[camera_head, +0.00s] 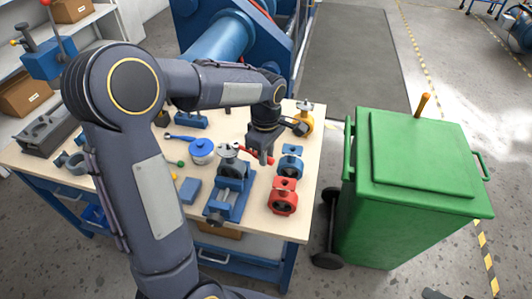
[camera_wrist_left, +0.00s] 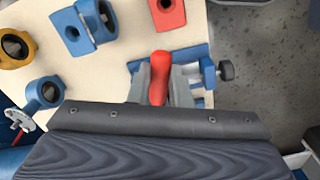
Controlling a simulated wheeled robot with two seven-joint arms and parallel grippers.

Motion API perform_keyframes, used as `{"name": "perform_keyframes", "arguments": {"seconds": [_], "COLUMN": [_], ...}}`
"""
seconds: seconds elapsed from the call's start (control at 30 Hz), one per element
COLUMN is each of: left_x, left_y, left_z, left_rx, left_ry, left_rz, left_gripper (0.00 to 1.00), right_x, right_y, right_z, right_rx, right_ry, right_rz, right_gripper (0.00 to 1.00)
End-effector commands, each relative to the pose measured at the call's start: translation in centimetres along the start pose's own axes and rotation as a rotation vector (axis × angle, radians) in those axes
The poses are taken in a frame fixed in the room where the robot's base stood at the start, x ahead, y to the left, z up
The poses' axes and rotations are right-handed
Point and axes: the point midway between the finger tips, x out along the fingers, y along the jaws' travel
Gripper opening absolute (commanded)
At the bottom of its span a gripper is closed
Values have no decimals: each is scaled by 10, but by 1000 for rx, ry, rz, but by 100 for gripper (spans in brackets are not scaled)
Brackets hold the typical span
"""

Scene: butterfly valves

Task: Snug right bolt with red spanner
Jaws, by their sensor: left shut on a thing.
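My left gripper (camera_head: 262,158) is over the right part of the workbench (camera_head: 262,222), fingers pointing down. It is shut on the red spanner (camera_head: 247,149). In the left wrist view the spanner's red handle (camera_wrist_left: 160,72) sits between the two grey fingers. The spanner's head lies toward the blue vise (camera_head: 230,188), whose top holds a grey round part (camera_head: 228,150). The vise also shows beyond the fingers in the left wrist view (camera_wrist_left: 198,53). I cannot make out the right bolt or whether the spanner touches it. My right gripper is not in view.
A blue valve (camera_head: 290,160), a red valve (camera_head: 283,196) and a yellow valve (camera_head: 304,120) stand along the bench's right side. A green bin (camera_head: 410,185) stands right of the bench.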

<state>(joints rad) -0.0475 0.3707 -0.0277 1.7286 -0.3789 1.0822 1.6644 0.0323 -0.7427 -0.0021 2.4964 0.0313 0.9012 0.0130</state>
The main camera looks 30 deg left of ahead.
Motion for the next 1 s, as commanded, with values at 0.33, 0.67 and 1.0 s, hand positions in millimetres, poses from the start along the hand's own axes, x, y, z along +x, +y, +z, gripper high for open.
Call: {"name": "perform_keyframes", "arguments": {"seconds": [0.33, 0.67, 1.0], "left_x": [0, 5, 6], "left_y": [0, 0, 0], "left_z": [0, 0, 0], "left_rx": [-1, -1, -1], "left_ry": [0, 0, 0], "left_rz": [1, 1, 1], "left_gripper": [0, 0, 0], "right_x": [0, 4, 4], "right_y": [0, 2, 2], "right_z": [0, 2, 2], "right_rx": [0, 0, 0], "right_ry": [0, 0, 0], "right_rz": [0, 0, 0], "right_gripper": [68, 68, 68]}}
